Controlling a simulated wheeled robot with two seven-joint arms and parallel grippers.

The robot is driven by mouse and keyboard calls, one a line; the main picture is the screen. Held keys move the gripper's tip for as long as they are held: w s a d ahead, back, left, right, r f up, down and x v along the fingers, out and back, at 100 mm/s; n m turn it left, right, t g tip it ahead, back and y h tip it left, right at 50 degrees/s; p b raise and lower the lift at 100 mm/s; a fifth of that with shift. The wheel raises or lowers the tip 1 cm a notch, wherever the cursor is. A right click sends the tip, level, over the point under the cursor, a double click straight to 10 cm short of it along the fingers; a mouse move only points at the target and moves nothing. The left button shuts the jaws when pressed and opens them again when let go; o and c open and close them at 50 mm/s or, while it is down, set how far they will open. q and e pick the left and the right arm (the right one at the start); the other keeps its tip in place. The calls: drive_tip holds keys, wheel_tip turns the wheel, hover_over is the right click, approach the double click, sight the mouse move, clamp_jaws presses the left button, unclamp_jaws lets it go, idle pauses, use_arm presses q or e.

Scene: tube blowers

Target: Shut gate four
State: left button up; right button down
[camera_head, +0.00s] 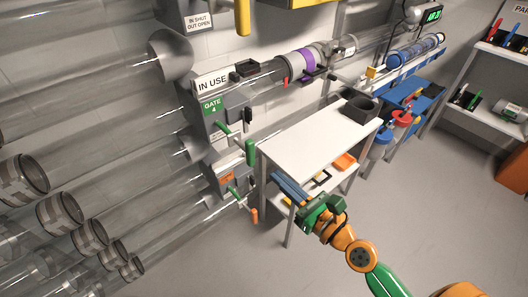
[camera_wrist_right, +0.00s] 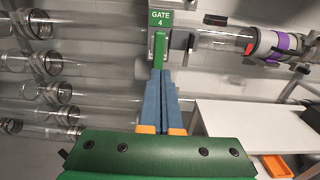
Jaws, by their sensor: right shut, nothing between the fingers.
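Gate four is a grey box on the clear tubes with a green "GATE 4" label (camera_head: 212,107). The label also shows in the wrist view (camera_wrist_right: 160,18). Its green handle (camera_head: 250,152) stands out from the box on a rod. In the wrist view the handle (camera_wrist_right: 159,48) lies straight ahead of my fingertips. My right gripper (camera_head: 273,174) is shut and empty, its blue fingers pointing at the handle, a little below and right of it in the head view. The fingertips (camera_wrist_right: 160,72) look close to the handle; contact cannot be told. My left gripper is out of view.
A sign (camera_head: 199,20) reads "IN SHUT OUT OPEN". A lower gate with an orange handle (camera_head: 254,215) sits below gate four. A white table (camera_head: 310,135) stands right of the gates, close to my right gripper. An "IN USE" sign (camera_head: 212,82) tops gate four. Floor in front is clear.

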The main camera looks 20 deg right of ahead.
sight(252, 155)
drive_tip(key=x, duration=0.7)
drive_tip(key=shift+a+p, duration=0.15)
drive_tip(key=shift+p, duration=0.25)
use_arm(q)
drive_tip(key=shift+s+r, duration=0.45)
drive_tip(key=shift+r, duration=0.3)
use_arm(e)
drive_tip(key=shift+s, duration=0.1)
